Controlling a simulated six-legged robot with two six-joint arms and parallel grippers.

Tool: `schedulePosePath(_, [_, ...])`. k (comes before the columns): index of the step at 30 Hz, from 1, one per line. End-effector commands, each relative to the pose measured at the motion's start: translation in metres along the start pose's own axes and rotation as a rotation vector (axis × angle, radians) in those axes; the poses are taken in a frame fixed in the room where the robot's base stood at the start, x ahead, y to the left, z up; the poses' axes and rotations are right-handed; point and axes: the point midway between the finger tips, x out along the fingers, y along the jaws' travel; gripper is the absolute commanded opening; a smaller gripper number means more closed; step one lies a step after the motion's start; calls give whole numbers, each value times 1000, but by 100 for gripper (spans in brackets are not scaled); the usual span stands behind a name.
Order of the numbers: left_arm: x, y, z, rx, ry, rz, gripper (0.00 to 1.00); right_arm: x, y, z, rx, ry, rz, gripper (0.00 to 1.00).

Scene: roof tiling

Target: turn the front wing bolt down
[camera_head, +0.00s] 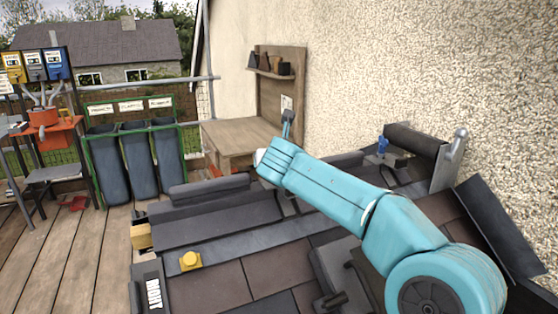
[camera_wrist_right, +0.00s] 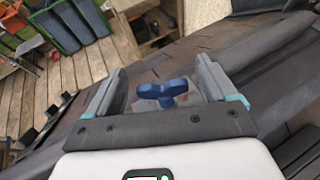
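A blue wing bolt (camera_wrist_right: 167,92) stands between the fingers of my right gripper (camera_wrist_right: 162,64) in the right wrist view. The fingers are spread wide, with gaps visible on both sides of the bolt. What lies under the bolt's wings is partly hidden. In the head view my teal right arm reaches in from the lower right over the roof, and hides the area around its gripper. A second blue piece (camera_head: 382,146) shows near the wall in the head view; I cannot tell whether it is the same bolt. My left gripper is not in view.
A wooden bench (camera_head: 226,137) stands behind, and dark bins (camera_head: 139,165) stand on the deck. A rough wall (camera_head: 440,70) bounds the right side.

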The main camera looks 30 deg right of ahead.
Motion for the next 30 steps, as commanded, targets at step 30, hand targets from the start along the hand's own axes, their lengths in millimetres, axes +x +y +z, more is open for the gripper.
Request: schedulePosePath(30, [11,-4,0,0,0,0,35,-161,0,0,1,0,1,85])
